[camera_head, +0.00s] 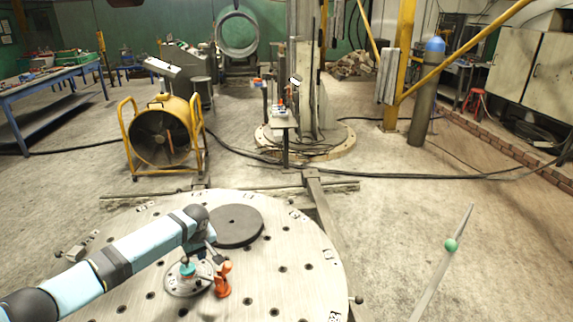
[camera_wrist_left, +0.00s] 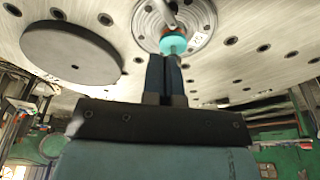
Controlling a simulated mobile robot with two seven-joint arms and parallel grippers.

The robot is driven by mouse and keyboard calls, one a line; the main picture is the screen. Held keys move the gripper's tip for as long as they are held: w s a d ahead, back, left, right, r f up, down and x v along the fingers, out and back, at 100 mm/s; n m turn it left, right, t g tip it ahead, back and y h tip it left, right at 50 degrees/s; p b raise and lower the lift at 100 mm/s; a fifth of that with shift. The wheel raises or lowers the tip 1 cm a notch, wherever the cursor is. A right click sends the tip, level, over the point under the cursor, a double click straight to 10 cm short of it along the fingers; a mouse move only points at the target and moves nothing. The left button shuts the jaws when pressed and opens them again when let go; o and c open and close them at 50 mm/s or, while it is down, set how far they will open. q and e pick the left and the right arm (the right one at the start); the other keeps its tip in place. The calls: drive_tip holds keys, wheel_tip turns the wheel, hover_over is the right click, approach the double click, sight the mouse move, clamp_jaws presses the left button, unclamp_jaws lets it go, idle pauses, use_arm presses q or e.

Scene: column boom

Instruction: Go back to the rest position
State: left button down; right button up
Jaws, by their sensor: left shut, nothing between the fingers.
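My left arm comes in from the left over the round metal table (camera_head: 300,258), light blue with dark joints. My left gripper (camera_head: 215,256) points down near a teal knob (camera_head: 187,269) on a silver round fixture (camera_head: 186,285). In the left wrist view the fingers (camera_wrist_left: 163,60) are together and empty. Their tips are close to the teal knob (camera_wrist_left: 173,43); I cannot tell whether they touch it. My right gripper is not in view.
A dark flat disc (camera_head: 236,227) lies on the table, and an orange clamp-like part (camera_head: 222,281) stands beside the fixture. A yellow drum fan (camera_head: 162,135) and a post base (camera_head: 340,150) stand beyond.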

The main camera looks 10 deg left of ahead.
use_arm(q)
drive_tip(key=s+d+f+m+h, duration=0.2)
drive_tip(key=s+d+m, duration=0.2)
drive_tip(key=s+d, duration=0.6)
drive_tip(key=s+d+f+m+h, duration=0.1)
drive_tip(key=s+d+f+m, duration=0.25)
drive_tip(key=s+d, duration=0.65)
drive_tip(key=s+a+r+m+t, duration=0.1)
drive_tip(key=s+a+r, duration=0.3)
drive_tip(key=s, duration=0.4)
drive_tip(key=s+a+r+m+y, duration=0.1)
drive_tip(key=s+a+r, duration=0.2)
drive_tip(key=s, duration=0.6)
drive_tip(key=s+a+r+m+t, duration=0.1)
drive_tip(key=s+a+r, duration=0.3)
drive_tip(key=s, duration=0.4)
drive_tip(key=w+d+f+m+t+h+p, duration=0.1)
drive_tip(key=w+d+f+t+p, duration=0.3)
drive_tip(key=f, duration=0.5)
drive_tip(key=shift+w+d+t+h+p, duration=0.3)
drive_tip(key=shift+w+d+t+h, duration=0.75)
drive_tip(key=shift+t, duration=0.65)
drive_tip(key=shift+d+r, duration=0.1)
drive_tip(key=shift+d, duration=0.05)
